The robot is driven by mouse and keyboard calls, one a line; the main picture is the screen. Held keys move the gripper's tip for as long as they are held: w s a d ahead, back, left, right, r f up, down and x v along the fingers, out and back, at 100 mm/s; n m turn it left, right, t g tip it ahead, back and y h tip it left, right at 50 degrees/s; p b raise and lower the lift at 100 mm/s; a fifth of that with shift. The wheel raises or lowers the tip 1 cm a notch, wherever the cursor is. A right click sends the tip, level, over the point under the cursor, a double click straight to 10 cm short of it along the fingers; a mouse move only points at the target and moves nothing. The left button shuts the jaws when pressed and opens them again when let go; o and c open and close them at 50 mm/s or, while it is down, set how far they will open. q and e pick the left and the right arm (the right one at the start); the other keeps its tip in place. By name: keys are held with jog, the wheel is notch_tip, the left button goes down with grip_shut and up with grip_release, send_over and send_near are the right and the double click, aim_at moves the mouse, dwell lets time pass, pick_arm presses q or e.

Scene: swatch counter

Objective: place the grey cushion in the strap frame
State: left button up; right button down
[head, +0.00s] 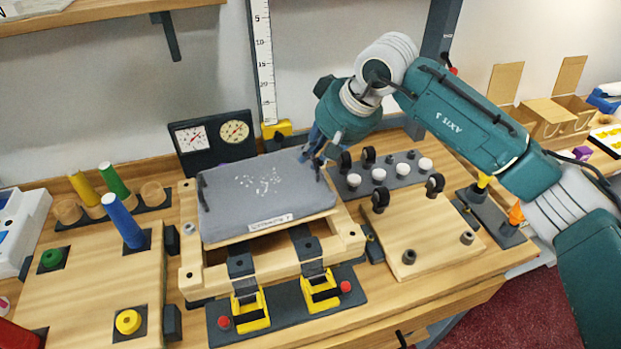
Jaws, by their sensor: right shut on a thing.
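The grey cushion (265,193) is a flat pad with white specks on top, a label on its front edge and a dark loop at each side. It is over the wooden strap frame (350,240), turned slightly against it and covering most of its opening. I cannot tell whether it rests on the frame or hangs just above. My right gripper (317,160) is shut on the cushion at its right loop near the back corner; the fingertips are partly hidden. Two dark straps with yellow buckles (250,308) lie at the frame's front. My left gripper is not in view.
A gauge panel (213,142) and an upright ruler (263,60) stand behind the frame. A peg board with a blue peg (123,222) is at left. A wooden board with black rollers (420,232) and a row of white knobs (379,175) are at right.

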aim_at(313, 180)
notch_tip(313, 180, down, 4)
jog(key=shift+f+p, duration=0.1)
jog(key=shift+p, duration=0.3)
notch_tip(313, 180, down, 3)
jog(key=shift+p, duration=0.5)
jog(key=shift+s+f, duration=0.25)
jog(key=shift+f, duration=0.05)
jog(key=shift+s+d+f, duration=0.1)
jog(key=shift+f, duration=0.1)
jog(key=c, duration=1.7)
grip_release()
jog(key=shift+f, duration=0.15)
jog(key=shift+w, duration=0.4)
jog(key=b+v, duration=0.1)
jog(key=v, duration=0.5)
jog(key=b+v, duration=0.2)
jog(key=v, duration=0.4)
jog(key=shift+s+r, duration=0.1)
jog(key=shift+r, duration=0.15)
